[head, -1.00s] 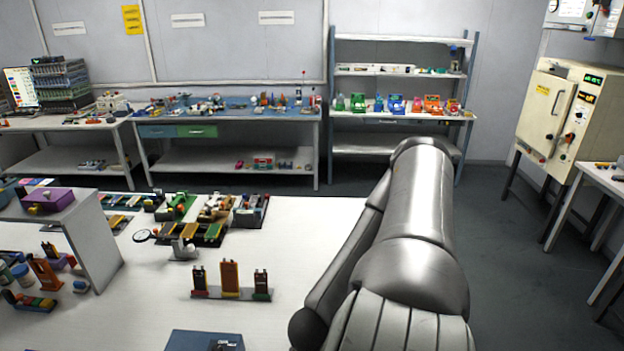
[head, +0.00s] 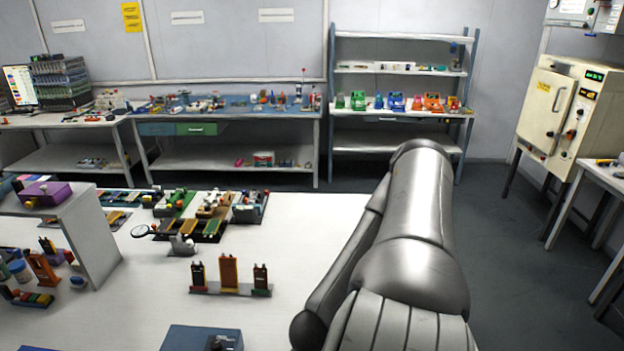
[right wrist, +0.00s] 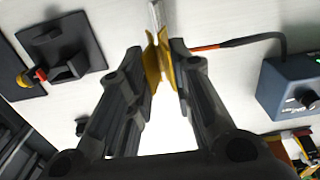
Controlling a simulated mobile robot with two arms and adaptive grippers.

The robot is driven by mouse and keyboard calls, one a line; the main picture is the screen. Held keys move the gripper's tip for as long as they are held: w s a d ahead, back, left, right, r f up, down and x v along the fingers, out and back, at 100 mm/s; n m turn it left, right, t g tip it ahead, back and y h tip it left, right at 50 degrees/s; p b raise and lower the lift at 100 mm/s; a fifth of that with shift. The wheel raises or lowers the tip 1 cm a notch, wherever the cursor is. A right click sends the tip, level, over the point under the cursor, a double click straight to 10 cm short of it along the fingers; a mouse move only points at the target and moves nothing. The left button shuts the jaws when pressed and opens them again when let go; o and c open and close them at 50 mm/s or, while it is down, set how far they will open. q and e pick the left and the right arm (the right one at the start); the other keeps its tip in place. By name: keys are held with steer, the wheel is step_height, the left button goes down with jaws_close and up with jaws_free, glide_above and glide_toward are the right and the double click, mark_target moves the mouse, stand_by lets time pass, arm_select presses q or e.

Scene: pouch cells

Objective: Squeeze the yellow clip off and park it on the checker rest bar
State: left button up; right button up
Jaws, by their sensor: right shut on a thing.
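In the right wrist view my right gripper (right wrist: 158,62) is shut on the yellow clip (right wrist: 151,68), with one yellow plate against each fingertip. A pale grey strip (right wrist: 156,16) runs up from between the plates; I cannot tell whether the clip grips it. The blue checker box (right wrist: 298,88) is at the right, and its top also shows at the bottom of the head view (head: 195,338). I cannot pick out the rest bar with certainty. My right gripper is hidden in the head view, where only my arm shows. My left gripper is in neither view.
An orange-tipped black lead (right wrist: 222,44) lies close right of the right finger. A black fixture (right wrist: 75,42) stands at upper left. In the head view, a rack with upright holders (head: 229,276) stands on the white bench (head: 130,310), with trays behind it.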

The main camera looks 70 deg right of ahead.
steer(key=shift+f, duration=0.1)
steer(key=shift+f+b, duration=1.2)
steer(key=shift+f, duration=0.1)
steer(key=shift+f, duration=0.2)
steer(key=shift+f+b, duration=0.65)
steer(key=shift+b, duration=0.15)
steer(key=o, duration=1)
steer(key=shift+o, duration=0.2)
steer(key=shift+o, duration=1.4)
